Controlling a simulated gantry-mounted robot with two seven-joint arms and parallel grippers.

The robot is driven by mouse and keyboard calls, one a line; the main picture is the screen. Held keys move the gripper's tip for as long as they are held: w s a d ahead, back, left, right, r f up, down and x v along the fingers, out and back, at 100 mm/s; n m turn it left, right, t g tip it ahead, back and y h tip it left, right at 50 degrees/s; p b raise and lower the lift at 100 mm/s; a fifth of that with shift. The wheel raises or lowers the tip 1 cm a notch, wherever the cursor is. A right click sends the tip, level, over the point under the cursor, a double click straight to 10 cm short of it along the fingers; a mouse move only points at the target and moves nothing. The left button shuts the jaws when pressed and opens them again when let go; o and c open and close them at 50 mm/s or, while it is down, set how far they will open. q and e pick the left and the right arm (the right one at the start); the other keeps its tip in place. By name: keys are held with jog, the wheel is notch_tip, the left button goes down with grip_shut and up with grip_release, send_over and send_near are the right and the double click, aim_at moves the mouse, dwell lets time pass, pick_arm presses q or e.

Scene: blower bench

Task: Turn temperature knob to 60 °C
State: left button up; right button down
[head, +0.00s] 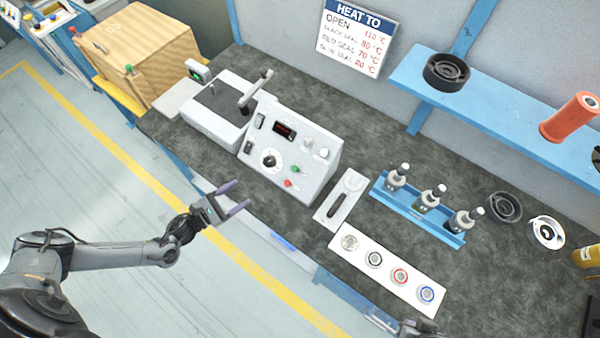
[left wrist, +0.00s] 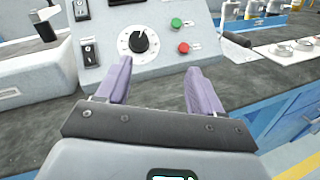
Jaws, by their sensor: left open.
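The temperature knob (head: 269,160) is a black round knob on a white dial, on the sloped front of a light grey control box (head: 318,172). In the left wrist view the knob (left wrist: 139,41) shows just beyond my left fingers, with a white pointer mark near its top; the scale numbers are too small to read. A small dark display with red digits (head: 284,130) sits above the knob, its digits unreadable. My left gripper (head: 240,197) is open and empty, in front of the box and apart from the knob. My right gripper (head: 418,328) shows only partly at the bottom edge.
Green (head: 295,169) and red (head: 288,183) buttons sit right of the knob, with rocker switches to its left. A white panel with seals (head: 349,243) and a blue rack of bottles (head: 384,197) stand to the right. Free floor lies left of the bench.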

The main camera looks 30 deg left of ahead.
aim_at(267, 163)
pick_arm(q)
jog(key=shift+m+h, duration=0.3)
jog(key=shift+m, duration=0.5)
jog(key=w+a+b, duration=0.1)
jog(key=w+a+f+b, duration=0.1)
jog(key=w+a+b, duration=0.1)
jog(key=shift+w+a, duration=0.15)
jog(key=shift+w, duration=0.05)
jog(key=shift+w+r, duration=0.1)
jog(key=shift+w, duration=0.25)
jog(key=x, duration=1)
jog(key=shift+w+d, duration=0.2)
jog(key=shift+d, duration=0.05)
jog(key=c, duration=1.1)
jog(key=shift+o, duration=0.2)
